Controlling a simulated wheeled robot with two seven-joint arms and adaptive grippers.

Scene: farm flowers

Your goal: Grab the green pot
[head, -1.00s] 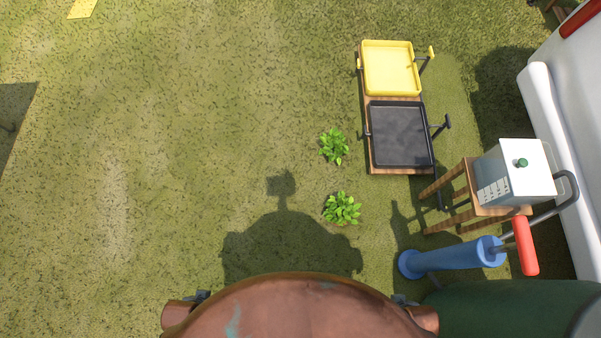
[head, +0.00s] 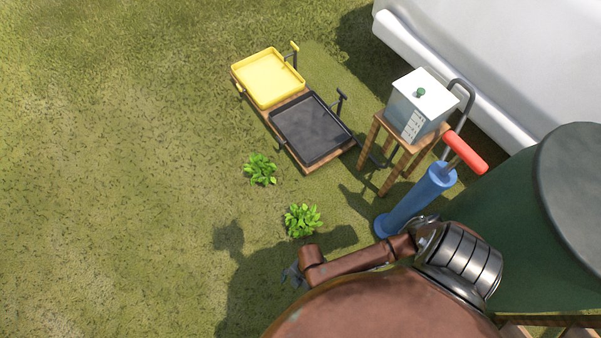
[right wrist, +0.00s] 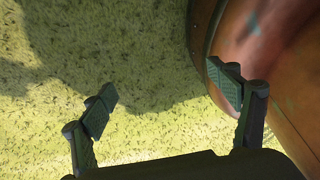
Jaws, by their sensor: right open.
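I cannot make out a green pot in either view. My right gripper (head: 292,275) shows small and dark in the head view, low over the grass and beside my brown body. In the right wrist view the right gripper (right wrist: 162,82) has its two fingers spread wide, with only grass and shadow between them and my body close to the right finger. It holds nothing. My left gripper is out of view.
Leafy plants (head: 303,220) grow near the gripper. A yellow tray (head: 268,79) and a black tray (head: 310,129) sit on a low wooden cart. A stool bears a white-lidded box (head: 419,98). A blue pump (head: 416,200) and green barrel (head: 520,235) stand right. Grass at left is clear.

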